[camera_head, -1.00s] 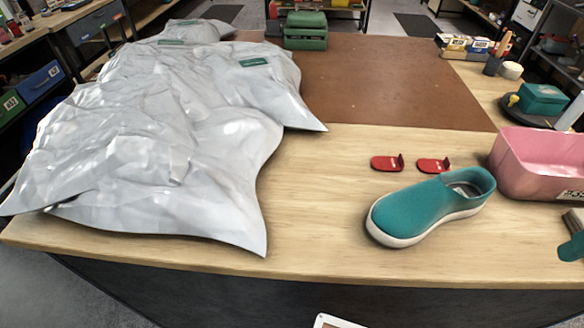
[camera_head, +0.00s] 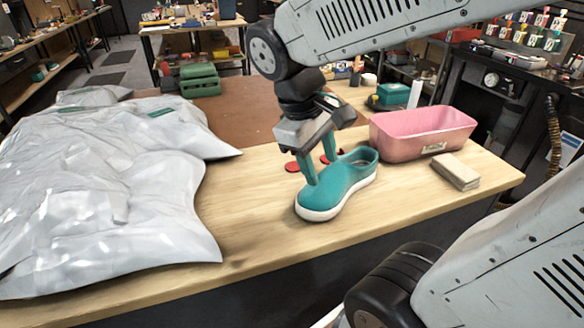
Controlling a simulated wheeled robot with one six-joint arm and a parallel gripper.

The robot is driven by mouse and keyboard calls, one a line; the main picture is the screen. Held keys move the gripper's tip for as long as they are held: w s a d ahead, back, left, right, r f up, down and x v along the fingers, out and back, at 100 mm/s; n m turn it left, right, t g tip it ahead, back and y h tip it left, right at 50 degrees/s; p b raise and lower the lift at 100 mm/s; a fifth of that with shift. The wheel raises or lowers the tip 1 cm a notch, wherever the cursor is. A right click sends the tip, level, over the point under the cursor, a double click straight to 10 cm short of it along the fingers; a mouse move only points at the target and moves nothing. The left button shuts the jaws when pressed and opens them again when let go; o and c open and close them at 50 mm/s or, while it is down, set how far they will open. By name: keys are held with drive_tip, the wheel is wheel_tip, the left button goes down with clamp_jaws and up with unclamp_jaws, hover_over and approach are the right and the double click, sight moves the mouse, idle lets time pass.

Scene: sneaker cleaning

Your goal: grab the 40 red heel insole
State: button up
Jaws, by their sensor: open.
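Two small red heel insoles lie on the wooden table behind the teal slip-on sneaker (camera_head: 345,187), which has a white sole. The left red insole (camera_head: 292,167) shows as a small red patch beside my gripper's finger. The right red insole (camera_head: 324,159) is mostly hidden behind my gripper and the shoe. Any size marking on them is too small to read.
A pink bin (camera_head: 420,138) stands to the right of the sneaker, with a beige block (camera_head: 456,171) at its right front. Crumpled grey plastic bags (camera_head: 110,190) cover the left of the table (camera_head: 260,235). A green case (camera_head: 199,80) stands at the back. The front middle is bare.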

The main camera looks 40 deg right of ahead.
drive_tip(key=w+d+f+n+h, duration=0.2)
drive_tip(key=w+f+n+h, duration=0.1)
drive_tip(key=w, duration=0.4)
drive_tip(key=w+d+f+n+g+h, duration=0.1)
drive_tip(key=w+f+n+h, duration=0.2)
drive_tip(key=w, duration=0.4)
drive_tip(key=w+d+f+n+g+h, duration=0.1)
drive_tip(key=w+d+f+n+h, duration=0.1)
drive_tip(key=w+f+n, duration=0.3)
drive_tip(key=shift+w+d+f+n+h, duration=0.15)
drive_tip(key=shift+w+f+h, duration=0.35)
drive_tip(key=shift+w, duration=0.25)
drive_tip(key=shift+w+d+f+n+h, duration=0.15)
drive_tip(key=shift+w+f+h, duration=0.25)
drive_tip(key=shift+w+f, duration=0.3)
drive_tip(key=shift+w+d+f, duration=0.1)
drive_tip(key=shift+w+f, duration=0.05)
drive_tip(key=shift+w, duration=0.1)
drive_tip(key=shift+x, duration=0.9)
drive_tip(key=x, duration=0.6)
drive_tip(key=shift+s, duration=0.15)
drive_tip(key=c, duration=1.1)
